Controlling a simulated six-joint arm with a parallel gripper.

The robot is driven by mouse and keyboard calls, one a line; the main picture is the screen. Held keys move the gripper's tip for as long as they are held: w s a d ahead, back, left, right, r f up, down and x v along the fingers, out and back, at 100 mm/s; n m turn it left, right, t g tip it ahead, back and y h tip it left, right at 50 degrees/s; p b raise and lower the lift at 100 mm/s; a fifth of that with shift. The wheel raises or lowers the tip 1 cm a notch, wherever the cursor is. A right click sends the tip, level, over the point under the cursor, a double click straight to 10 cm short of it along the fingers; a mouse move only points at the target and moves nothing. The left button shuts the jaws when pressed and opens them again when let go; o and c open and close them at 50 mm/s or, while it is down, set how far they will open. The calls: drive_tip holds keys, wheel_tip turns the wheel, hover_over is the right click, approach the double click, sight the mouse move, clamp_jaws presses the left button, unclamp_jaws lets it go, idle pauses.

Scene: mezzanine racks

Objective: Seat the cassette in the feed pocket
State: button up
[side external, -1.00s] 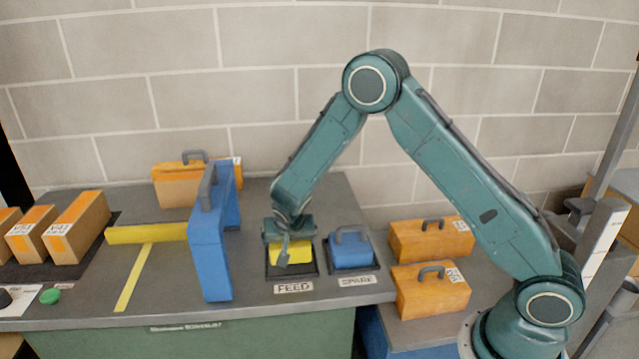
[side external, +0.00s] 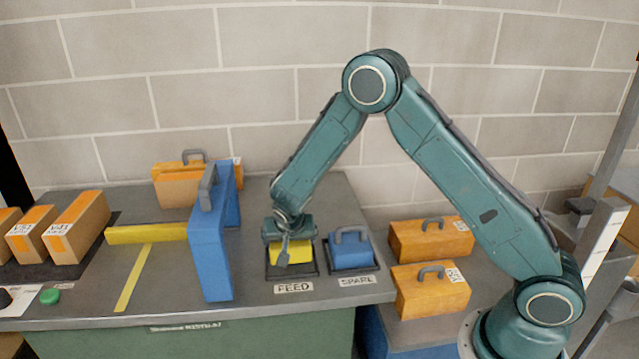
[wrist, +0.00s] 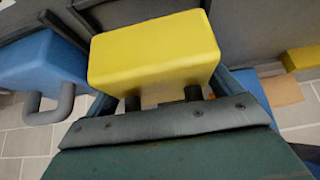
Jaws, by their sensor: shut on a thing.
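A yellow cassette (side external: 291,252) sits at the pocket labelled FEED (side external: 293,275), under my gripper. In the wrist view the yellow cassette (wrist: 152,48) shows close up, with the dark posts of its handle running down into my gripper (wrist: 165,108). My gripper (side external: 286,250) is shut on the cassette's handle, which is mostly hidden by the jaws. The cassette's lower edge is within the dark pocket frame in the side view; whether it is fully down cannot be told.
A blue cassette (side external: 351,248) stands in the SPARE pocket just right. A tall blue guard (side external: 212,245) stands left of the feed pocket. Orange cases (side external: 432,290) lie on a lower surface to the right. A yellow bar (side external: 145,234) and cartons (side external: 78,228) are further left.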

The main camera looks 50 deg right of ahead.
drive_tip(key=shift+f, duration=1.75)
idle(1.2)
drive_tip(key=o, duration=1)
drive_tip(key=shift+o, duration=0.2)
drive_tip(key=shift+s, duration=0.1)
drive_tip(key=v, duration=1.4)
drive_tip(key=shift+r, duration=0.15)
